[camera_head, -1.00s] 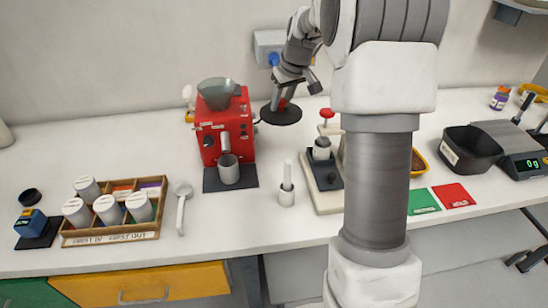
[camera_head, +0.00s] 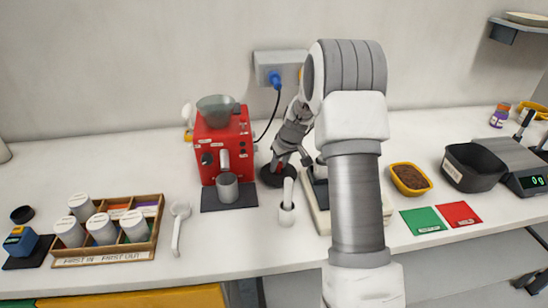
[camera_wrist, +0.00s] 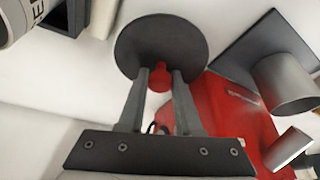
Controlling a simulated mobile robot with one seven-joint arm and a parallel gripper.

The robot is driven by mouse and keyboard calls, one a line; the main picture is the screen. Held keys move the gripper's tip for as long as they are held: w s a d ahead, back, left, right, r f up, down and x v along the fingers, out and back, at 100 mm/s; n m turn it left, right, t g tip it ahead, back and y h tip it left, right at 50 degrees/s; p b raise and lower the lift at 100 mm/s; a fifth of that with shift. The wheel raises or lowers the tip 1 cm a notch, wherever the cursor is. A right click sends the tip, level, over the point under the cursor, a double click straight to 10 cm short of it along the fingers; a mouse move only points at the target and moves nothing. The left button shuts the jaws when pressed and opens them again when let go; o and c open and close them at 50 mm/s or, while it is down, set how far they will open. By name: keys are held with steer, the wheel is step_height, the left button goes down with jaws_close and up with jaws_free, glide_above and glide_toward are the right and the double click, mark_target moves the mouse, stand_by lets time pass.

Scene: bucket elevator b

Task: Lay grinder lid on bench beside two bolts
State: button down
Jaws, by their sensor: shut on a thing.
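The grinder lid (camera_head: 272,178) is a dark round disc with a red knob, just right of the red grinder (camera_head: 222,145). My gripper (camera_head: 287,160) is shut on the knob and holds the disc low, at or just above the bench (camera_head: 130,160); I cannot tell whether it touches. In the wrist view the lid (camera_wrist: 160,42) lies flat beyond my fingertips (camera_wrist: 160,78), which pinch the red knob from both sides. The grinder's hopper (camera_head: 217,110) is uncovered. I cannot make out two bolts; my arm hides part of the bench.
A grey cup (camera_head: 228,187) stands on the dark mat before the grinder. A white holder (camera_head: 287,205) and a pale-based stand (camera_head: 318,215) are close to the lid. A wall socket (camera_head: 280,68) with a blue plug is behind.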

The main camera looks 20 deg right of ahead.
steer(key=shift+w+d+p, duration=0.2)
steer(key=shift+w+p, duration=0.1)
steer(key=shift+w, duration=2.45)
steer(key=shift+f, duration=0.6)
steer(key=shift+f, duration=0.2)
steer(key=c, duration=0.6)
jaws_free()
steer(key=shift+r, duration=0.1)
